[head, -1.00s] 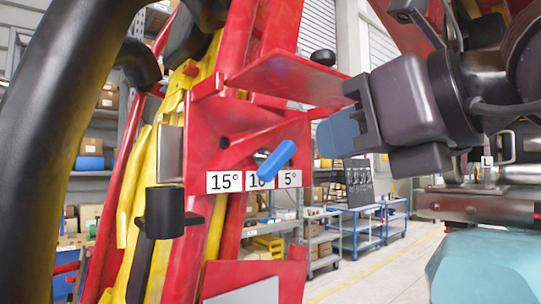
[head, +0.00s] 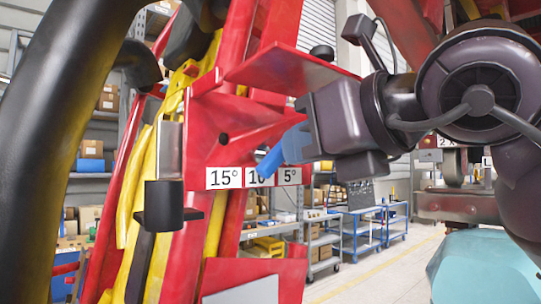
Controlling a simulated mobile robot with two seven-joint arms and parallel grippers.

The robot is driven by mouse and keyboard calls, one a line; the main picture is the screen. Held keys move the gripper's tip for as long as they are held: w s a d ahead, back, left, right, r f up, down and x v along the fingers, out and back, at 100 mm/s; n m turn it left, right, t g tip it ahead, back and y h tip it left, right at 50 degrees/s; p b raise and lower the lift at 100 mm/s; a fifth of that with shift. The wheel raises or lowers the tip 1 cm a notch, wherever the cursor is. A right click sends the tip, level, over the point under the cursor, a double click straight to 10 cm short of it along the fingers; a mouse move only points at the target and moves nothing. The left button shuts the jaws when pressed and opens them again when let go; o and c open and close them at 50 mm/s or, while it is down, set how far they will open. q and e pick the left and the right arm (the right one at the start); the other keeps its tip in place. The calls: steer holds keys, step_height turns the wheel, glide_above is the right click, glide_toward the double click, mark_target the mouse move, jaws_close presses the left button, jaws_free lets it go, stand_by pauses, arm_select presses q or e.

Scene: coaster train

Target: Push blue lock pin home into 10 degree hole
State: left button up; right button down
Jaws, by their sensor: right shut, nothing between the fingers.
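The blue lock pin (head: 268,163) sticks out at a slant from the red plate (head: 208,115), just above and over the 10 degree label (head: 254,178). Its outer end is at my right gripper (head: 297,143), which has blue fingertips and looks shut with nothing held between them. The fingertips overlap the pin's end in the picture; whether they press on it I cannot tell. How deep the pin sits and its hole are hidden. An empty dark hole (head: 223,138) shows above the 15 degree label (head: 222,178). My left gripper is not in view.
A red flange (head: 285,70) juts out above the pin. A black cylinder on a bracket (head: 164,202) stands left of the labels. A thick black curved bar (head: 60,110) fills the left side. Shelves and blue carts (head: 365,225) stand far behind.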

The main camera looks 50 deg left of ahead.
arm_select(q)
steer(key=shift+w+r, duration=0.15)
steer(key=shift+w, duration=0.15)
arm_select(e)
steer(key=shift+a, duration=0.1)
steer(key=shift+a, duration=0.25)
stand_by(0.4)
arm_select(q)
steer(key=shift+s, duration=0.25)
arm_select(e)
steer(key=shift+a, duration=0.1)
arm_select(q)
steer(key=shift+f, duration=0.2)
arm_select(e)
steer(key=shift+d, duration=0.2)
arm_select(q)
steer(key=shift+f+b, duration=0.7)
arm_select(e)
steer(key=v, duration=0.3)
steer(key=f+v, duration=0.1)
steer(key=v, duration=0.1)
steer(key=shift+d, duration=0.3)
stand_by(0.4)
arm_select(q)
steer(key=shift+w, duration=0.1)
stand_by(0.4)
